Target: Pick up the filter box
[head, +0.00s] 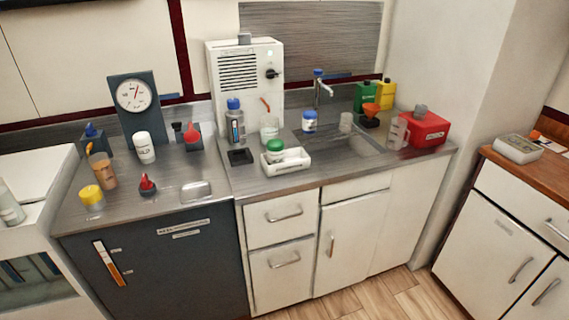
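No box carries a label I can read as "filter". A flat off-white box (517,148) with dark markings on its top lies on the brown wooden counter at the far right; it may be the filter box, but I cannot tell for sure. A red box (428,129) with a small pale label stands at the right end of the steel counter, a grey knob or cap on top. Neither of my grippers is in the head view, and nothing is seen touching these boxes.
The steel counter (300,184) holds bottles, a white tray (287,163) with a green-capped container, a dial gauge (134,95) and a large white machine (245,80). A sink (348,142) with a tap lies behind. Wooden floor (390,298) shows clear between the counters.

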